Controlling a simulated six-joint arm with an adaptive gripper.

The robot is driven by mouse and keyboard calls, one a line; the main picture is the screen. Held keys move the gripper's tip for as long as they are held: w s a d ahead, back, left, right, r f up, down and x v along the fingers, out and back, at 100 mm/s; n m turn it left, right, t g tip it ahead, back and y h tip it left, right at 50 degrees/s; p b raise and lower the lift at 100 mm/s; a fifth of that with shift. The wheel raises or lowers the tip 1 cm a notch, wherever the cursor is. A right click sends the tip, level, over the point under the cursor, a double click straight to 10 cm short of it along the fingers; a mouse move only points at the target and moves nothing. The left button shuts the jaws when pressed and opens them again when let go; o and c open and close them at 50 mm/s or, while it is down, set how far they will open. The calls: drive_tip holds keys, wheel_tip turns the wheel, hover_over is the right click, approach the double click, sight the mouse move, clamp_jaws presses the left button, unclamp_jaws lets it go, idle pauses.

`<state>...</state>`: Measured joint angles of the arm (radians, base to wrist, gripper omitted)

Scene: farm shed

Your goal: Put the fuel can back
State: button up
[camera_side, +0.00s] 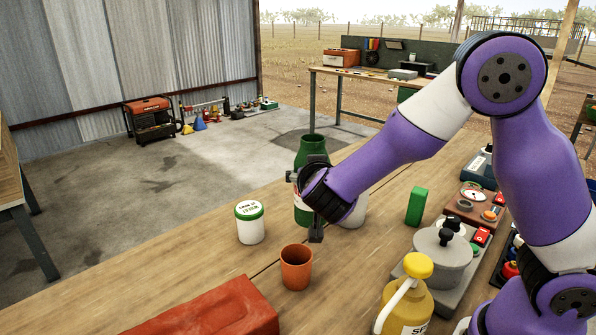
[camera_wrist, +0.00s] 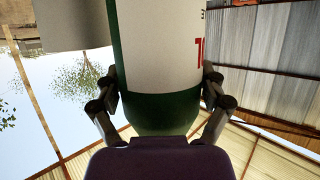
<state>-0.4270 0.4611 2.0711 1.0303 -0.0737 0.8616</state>
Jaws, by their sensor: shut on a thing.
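The green fuel can (camera_side: 311,150) has a narrower neck and a white label with red lettering. It is upright in the side view, above or on the wooden table. My gripper (camera_side: 304,207) is shut around its body from the right. In the wrist view, the two fingers (camera_wrist: 159,92) press on either side of the can (camera_wrist: 155,112), and its label fills the upper middle. The gripper hides part of the can in the side view. I cannot tell whether its base touches the table.
On the table (camera_side: 180,292), a white tub with a green lid (camera_side: 250,225) stands left of the can, and an orange cup (camera_side: 296,268) in front. A white object (camera_side: 354,210) is half hidden behind my gripper. A green block (camera_side: 416,206), grey pot (camera_side: 442,258) and yellow sprayer (camera_side: 407,305) stand right.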

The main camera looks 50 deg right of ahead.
wheel_tip(320, 180, up, 10)
drive_tip(key=shift+r, duration=0.2)
drive_tip(key=d+m+g+h, duration=0.3)
drive_tip(key=d+m+g, duration=0.1)
drive_tip(key=d, duration=1.1)
drive_tip(key=shift+s+d+m+g, duration=0.25)
drive_tip(key=shift+s+m+g, duration=0.05)
drive_tip(key=shift+s+m, duration=0.15)
drive_tip(key=s+d+m+g+h, duration=0.1)
drive_tip(key=s+d+m+g, duration=0.2)
drive_tip(key=d, duration=0.5)
drive_tip(key=s+d+m+g, duration=0.2)
drive_tip(key=s+d, duration=0.3)
drive_tip(key=d, duration=0.2)
wheel_tip(320, 180, down, 15)
drive_tip(key=shift+w, duration=0.25)
drive_tip(key=shift+d+f+n, duration=0.1)
drive_tip(key=shift+n, duration=0.15)
drive_tip(key=shift+f, duration=0.15)
drive_tip(key=o, duration=1.2)
